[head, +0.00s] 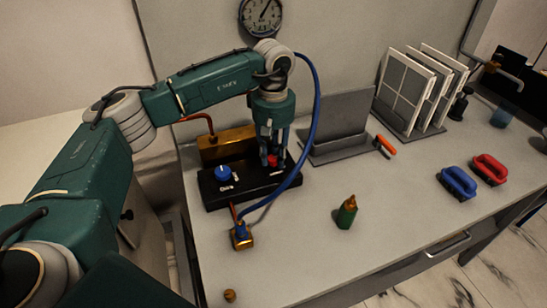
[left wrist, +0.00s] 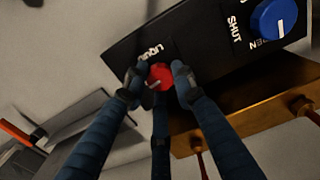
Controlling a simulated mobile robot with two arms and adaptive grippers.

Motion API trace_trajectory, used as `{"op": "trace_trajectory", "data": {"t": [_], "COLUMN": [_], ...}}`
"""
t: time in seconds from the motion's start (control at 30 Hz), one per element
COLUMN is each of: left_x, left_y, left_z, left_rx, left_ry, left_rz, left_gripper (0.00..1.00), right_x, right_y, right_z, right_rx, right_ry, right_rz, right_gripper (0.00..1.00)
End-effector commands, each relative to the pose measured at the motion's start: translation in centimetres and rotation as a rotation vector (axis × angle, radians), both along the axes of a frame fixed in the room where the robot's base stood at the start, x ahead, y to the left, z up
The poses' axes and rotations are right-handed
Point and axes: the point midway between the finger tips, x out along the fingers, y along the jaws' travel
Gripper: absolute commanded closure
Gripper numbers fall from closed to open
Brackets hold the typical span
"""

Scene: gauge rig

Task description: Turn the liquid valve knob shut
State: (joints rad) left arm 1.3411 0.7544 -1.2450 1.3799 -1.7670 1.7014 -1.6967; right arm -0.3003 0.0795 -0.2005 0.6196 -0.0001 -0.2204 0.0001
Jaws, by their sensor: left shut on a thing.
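The black valve box (head: 225,190) sits on the bench and carries two knobs. The red knob (head: 272,161) is at its right end; in the left wrist view the red knob (left wrist: 160,76) is beside a partly covered label starting "LIQU". My left gripper (head: 270,158) points down over it, and its fingers (left wrist: 158,82) are shut around the red knob. A small pale mark shows on the knob, but its setting cannot be read. The blue knob (head: 222,172) is on the left, untouched; near the blue knob (left wrist: 274,18) are the words "SHUT" and "OPEN". My right gripper is not in view.
A brass block (head: 225,143) stands behind the box. A blue hose (head: 318,100) arcs past my gripper to a brass fitting (head: 241,236). A round gauge (head: 261,15) is on the wall. A green bottle (head: 346,212) and two brushes (head: 458,182) stand right; the front bench is mostly clear.

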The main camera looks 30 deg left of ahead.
Motion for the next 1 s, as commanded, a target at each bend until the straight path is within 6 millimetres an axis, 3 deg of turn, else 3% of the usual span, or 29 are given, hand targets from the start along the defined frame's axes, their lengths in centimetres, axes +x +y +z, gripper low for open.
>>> {"op": "trace_trajectory", "data": {"t": [0.4,0.93,0.97,1.0], "left_x": [0.13,0.18,0.18,0.17], "left_y": [0.12,0.13,0.13,0.12], "left_z": [0.15,0.22,0.22,0.21], "left_rx": [0.002,0.002,0.002,0.002], "left_ry": [-0.004,-0.006,-0.006,-0.006], "left_rz": [-0.169,-0.188,-0.188,-0.188], "left_gripper": [1.00,1.00,0.68,0.60], "right_x": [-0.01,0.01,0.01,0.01], "right_y": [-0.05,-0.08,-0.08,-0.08], "right_z": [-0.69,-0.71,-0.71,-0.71], "right_rx": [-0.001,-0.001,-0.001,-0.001], "right_ry": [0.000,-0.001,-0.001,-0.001], "right_rz": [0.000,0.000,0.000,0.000], "right_gripper": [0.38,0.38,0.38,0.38]}}
